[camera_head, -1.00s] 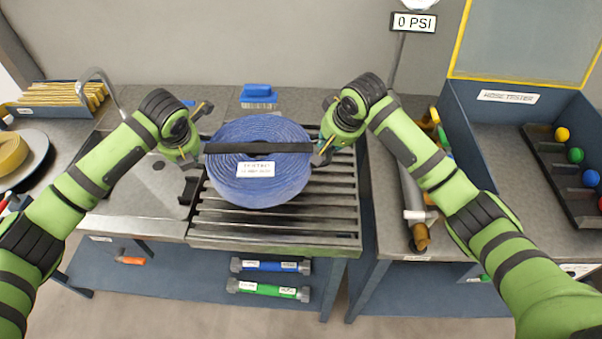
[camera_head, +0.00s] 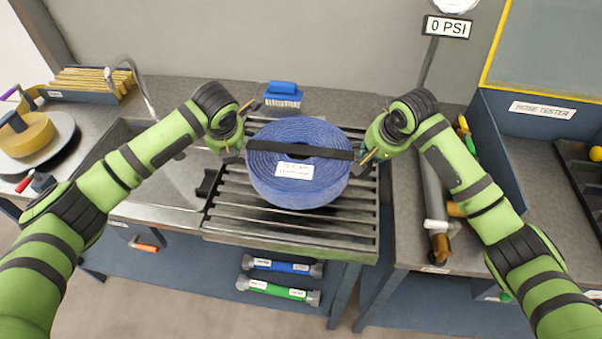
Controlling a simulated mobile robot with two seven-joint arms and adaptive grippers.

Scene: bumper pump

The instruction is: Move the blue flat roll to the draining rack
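The blue flat roll (camera_head: 300,185) is a wide coil with a black strap across its top and a white label. It lies flat over the draining rack (camera_head: 290,232), a slatted grey metal grid. A dark shadow shows under its front edge; I cannot tell whether it touches the slats. My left gripper (camera_head: 241,134) is at the roll's left side, fingers spread, close to the strap's left end. My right gripper (camera_head: 367,140) is at the right side in the same way, fingers spread. Exact contact with the roll is hidden.
A sink (camera_head: 165,165) with a tap (camera_head: 140,85) is left of the rack. A blue brush (camera_head: 283,95) stands behind it. A grey pipe (camera_head: 434,190) with brass fittings lies to the right, beside the hose tester (camera_head: 500,150). Blue and green rolls (camera_head: 280,266) are on the shelf below.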

